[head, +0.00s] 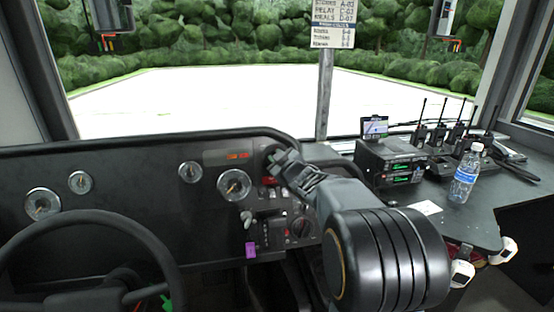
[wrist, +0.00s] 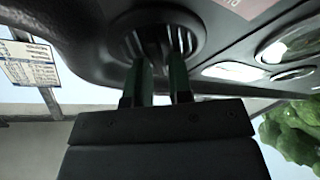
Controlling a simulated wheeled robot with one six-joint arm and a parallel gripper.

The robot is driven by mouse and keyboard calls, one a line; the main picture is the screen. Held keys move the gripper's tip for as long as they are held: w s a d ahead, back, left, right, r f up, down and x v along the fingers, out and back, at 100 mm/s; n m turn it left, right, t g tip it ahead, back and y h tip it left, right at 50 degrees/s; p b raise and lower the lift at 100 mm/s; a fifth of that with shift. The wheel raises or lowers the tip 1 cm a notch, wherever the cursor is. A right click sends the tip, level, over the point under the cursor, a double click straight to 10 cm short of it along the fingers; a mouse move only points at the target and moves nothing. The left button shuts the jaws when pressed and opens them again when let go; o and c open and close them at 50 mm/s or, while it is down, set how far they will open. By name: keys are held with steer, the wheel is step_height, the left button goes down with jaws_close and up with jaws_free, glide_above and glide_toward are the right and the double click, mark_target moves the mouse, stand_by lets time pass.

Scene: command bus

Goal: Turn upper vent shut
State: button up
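The upper vent (wrist: 190,35) is a round, dark, slatted outlet in the dashboard, at the top middle of the wrist view. My gripper (wrist: 158,66) points at it, with its two fingers apart and their tips at or just inside the vent's face. A dark upright piece of the vent shows between the fingertips; I cannot tell whether they touch it. In the head view my gripper (head: 281,165) is at the upper right of the dashboard, and the vent is mostly hidden behind it.
A steering wheel (head: 88,262) is at the lower left. Gauges (head: 234,185) and a switch panel (head: 272,235) lie left of and below my gripper. On the right side table stand a radio unit (head: 391,163), a water bottle (head: 465,174) and several handheld radios (head: 440,133).

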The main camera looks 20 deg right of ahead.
steer(key=shift+o, duration=1.2)
steer(key=shift+s, duration=0.1)
steer(key=s+p, duration=0.2)
steer(key=s, duration=1.1)
steer(key=shift+s+r, duration=0.25)
steer(key=shift+s, duration=0.1)
steer(key=shift+d, duration=0.1)
steer(key=s+a+r+m+g+p, duration=0.3)
steer(key=s+a+g+p, duration=0.3)
steer(key=s+g+p, duration=0.1)
steer(key=s+a+r+m+g+p, duration=0.3)
steer(key=s+a+g+p, duration=0.3)
steer(key=s+p, duration=0.3)
steer(key=g+p, duration=0.1)
steer(key=p, duration=0.2)
steer(key=shift+a+m, duration=0.4)
